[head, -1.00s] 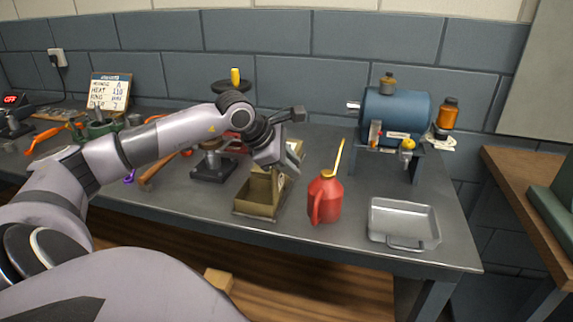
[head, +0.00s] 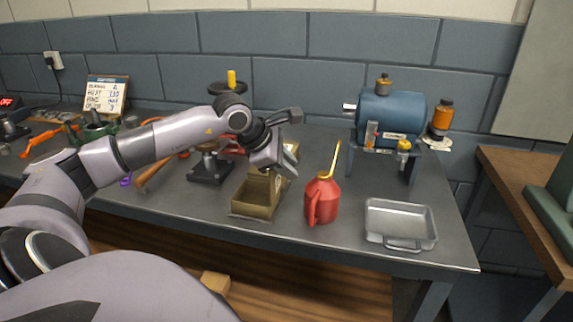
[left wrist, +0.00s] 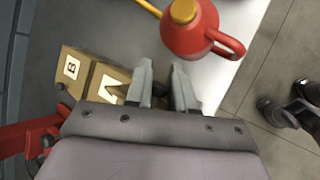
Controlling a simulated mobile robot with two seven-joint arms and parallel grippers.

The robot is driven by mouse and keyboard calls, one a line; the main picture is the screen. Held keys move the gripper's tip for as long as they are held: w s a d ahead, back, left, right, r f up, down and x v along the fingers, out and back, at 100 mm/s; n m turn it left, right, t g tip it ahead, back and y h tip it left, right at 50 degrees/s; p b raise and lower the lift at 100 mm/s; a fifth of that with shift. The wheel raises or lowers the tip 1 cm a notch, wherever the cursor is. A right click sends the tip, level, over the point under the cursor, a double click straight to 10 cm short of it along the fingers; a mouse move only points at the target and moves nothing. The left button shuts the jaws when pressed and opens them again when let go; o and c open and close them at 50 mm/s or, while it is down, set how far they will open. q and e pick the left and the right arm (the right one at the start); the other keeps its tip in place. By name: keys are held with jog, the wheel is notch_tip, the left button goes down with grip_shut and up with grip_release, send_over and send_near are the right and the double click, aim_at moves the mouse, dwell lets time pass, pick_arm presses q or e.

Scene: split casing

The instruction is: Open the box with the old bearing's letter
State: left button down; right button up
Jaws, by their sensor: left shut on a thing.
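An olive-brown box (head: 254,208) stands near the bench's front edge, its inside showing from above and a raised panel at its back. My left gripper (head: 284,168) is above the back of this box. In the left wrist view its fingers (left wrist: 165,92) are closed around a small dark knob-like part (left wrist: 160,89). Beside them is a pale label (left wrist: 110,88), its letter partly hidden. Another tan box (left wrist: 72,70) carries the letter B and has a dark knob on its edge. A sign (head: 107,95) at the back left reads A on its top line. My right gripper is not seen.
A red oil can (head: 321,200) stands just right of the open box. A grey metal tray (head: 400,220) lies further right, and a blue motor-like machine (head: 391,112) stands behind. A dark press-like stand (head: 210,168) is close on the left.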

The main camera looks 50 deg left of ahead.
pick_arm(q)
jog(key=shift+d+f, duration=0.45)
jog(key=shift+d, duration=0.1)
jog(key=c, duration=1.3)
grip_release()
jog(key=shift+o, duration=1.2)
jog(key=shift+w, duration=0.2)
jog(key=shift+a+r, duration=0.1)
jog(key=shift+a, duration=0.05)
jog(key=shift+s, duration=0.1)
jog(key=s+d+r+p, duration=0.1)
jog(key=s+d+r, duration=0.1)
jog(key=r, duration=0.5)
jog(key=shift+s+r+p, duration=0.15)
jog(key=shift+s+p, duration=0.15)
jog(key=shift+s, duration=0.25)
